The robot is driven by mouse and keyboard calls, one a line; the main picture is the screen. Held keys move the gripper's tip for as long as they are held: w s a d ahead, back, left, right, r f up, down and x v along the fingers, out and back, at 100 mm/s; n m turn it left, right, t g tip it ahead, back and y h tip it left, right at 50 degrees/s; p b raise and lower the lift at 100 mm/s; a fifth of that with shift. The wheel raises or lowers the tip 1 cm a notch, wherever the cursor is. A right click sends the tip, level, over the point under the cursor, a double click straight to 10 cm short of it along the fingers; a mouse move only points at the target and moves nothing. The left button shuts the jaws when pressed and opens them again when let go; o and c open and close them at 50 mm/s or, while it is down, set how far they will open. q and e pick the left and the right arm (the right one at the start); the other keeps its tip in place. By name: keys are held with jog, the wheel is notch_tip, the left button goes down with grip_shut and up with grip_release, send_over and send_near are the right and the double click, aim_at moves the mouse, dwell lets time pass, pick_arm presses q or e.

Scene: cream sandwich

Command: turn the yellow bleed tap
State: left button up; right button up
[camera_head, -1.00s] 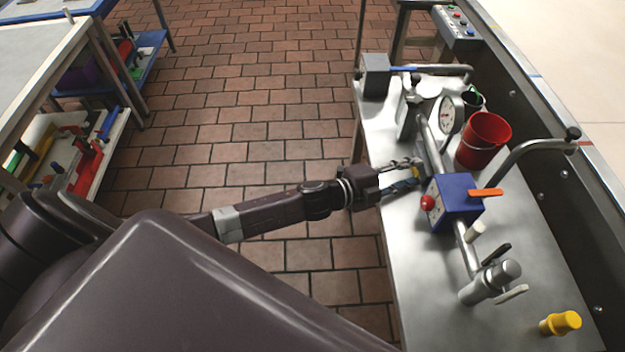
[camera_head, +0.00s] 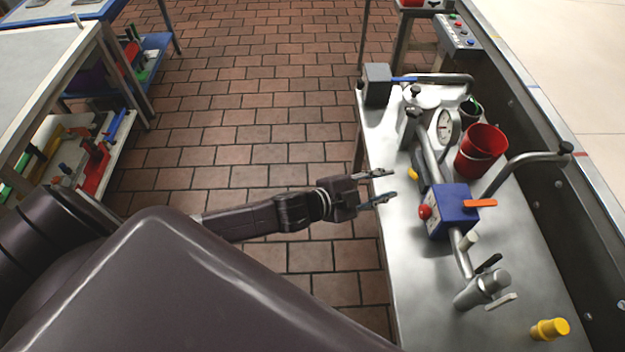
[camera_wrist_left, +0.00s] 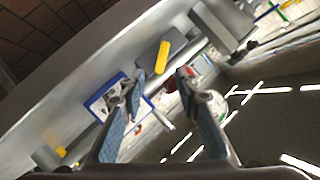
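The yellow bleed tap (camera_head: 412,174) shows as a small yellow handle on the left side of the pipe, between the gauge and the blue box in the head view. In the left wrist view its yellow bar (camera_wrist_left: 163,57) lies beyond the fingertips, slanting, and nothing touches it. My left gripper (camera_head: 388,185) is open and empty, just left of the tap with a gap between them. In the left wrist view its two fingers (camera_wrist_left: 160,80) are apart. My right gripper is not in view.
The blue box (camera_head: 454,208) with a red knob and orange lever sits on the pipe. A pressure gauge (camera_head: 443,128), a red bucket (camera_head: 481,150) and a grey valve (camera_head: 478,289) stand on the metal bench (camera_head: 425,300). A separate yellow fitting (camera_head: 549,329) stands at the front.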

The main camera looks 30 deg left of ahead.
pick_arm(q)
jog(key=shift+s+f+n+y, duration=0.25)
jog(key=shift+s+n+y, duration=0.15)
jog(key=shift+n+y, duration=0.25)
jog(key=s+a+f+n+g+y, duration=0.2)
jog(key=s+a+f+n+g, duration=0.1)
jog(key=s+f, duration=0.5)
jog(key=s+a+f+n+g+y, duration=0.3)
jog(key=s+a+f+n+g, duration=0.1)
jog(key=s+f, duration=0.5)
jog(key=shift+s+a+n+y+b, duration=0.5)
jog(key=shift+a+n, duration=0.35)
jog(key=shift+n, duration=0.4)
